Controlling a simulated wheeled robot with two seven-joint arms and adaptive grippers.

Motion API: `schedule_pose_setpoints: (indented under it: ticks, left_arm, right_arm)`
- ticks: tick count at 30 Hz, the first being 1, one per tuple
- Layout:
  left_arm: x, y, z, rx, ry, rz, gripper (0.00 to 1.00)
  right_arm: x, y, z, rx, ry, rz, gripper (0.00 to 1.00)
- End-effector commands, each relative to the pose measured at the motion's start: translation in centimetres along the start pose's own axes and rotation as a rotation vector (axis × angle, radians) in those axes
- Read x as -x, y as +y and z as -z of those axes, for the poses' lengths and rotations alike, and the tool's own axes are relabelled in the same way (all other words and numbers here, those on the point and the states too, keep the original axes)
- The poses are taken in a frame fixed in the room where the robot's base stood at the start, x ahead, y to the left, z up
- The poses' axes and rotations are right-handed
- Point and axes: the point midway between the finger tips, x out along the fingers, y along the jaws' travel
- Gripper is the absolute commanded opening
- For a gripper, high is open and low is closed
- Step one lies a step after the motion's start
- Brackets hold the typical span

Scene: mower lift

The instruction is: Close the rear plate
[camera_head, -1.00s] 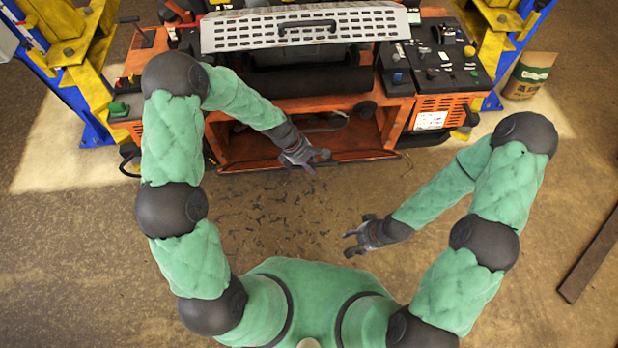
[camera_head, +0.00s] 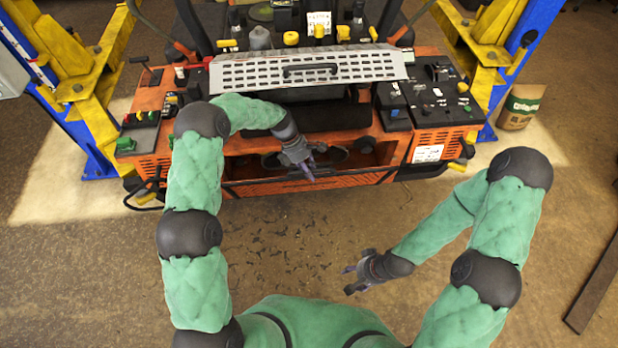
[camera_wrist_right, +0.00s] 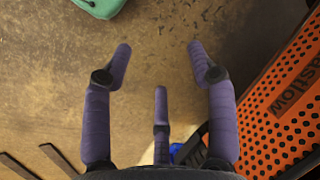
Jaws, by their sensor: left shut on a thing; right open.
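The rear plate (camera_head: 352,181) is an orange, dark-edged panel along the low rear opening of the orange mower (camera_head: 432,138). It shows as a narrow band below the opening, and round dark parts show behind it. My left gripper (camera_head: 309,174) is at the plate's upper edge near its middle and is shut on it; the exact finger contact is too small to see. My right gripper (camera_head: 352,280) is open and empty over the floor, apart from the mower. Its spread purple fingers also show in the right wrist view (camera_wrist_right: 158,62).
A silver perforated cover (camera_head: 370,66) with a black handle sits above the opening. Yellow and blue lift posts (camera_head: 75,80) stand at both sides. A paper bag (camera_head: 521,108) stands at the right, and a dark bar (camera_head: 597,280) lies on the floor.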

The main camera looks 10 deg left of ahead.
Motion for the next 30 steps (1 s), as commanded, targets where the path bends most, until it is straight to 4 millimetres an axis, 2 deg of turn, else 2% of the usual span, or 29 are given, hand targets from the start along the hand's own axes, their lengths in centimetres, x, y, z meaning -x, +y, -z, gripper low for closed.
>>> schedule_pose_setpoints:
  ticks: [1,18,24,30]
  left_arm:
    - [1.1,1.3,-0.7,-0.02,-0.011,-0.044,0.0]
    - [1.9,1.7,-1.1,-0.024,-0.012,-0.05,0.0]
    - [1.9,1.7,-1.1,-0.024,-0.012,-0.049,0.0]
    - [1.9,1.7,-1.1,-0.024,-0.013,-0.049,0.0]
  right_arm:
    - [-0.1,0.0,0.0,0.0,0.0,0.0,0.58]
    - [-0.1,0.0,0.0,0.0,0.0,0.0,0.58]
    - [-0.1,-0.1,0.5,-0.043,0.02,0.002,0.01]
    - [0.1,-0.7,2.4,-0.246,0.102,0.028,0.0]
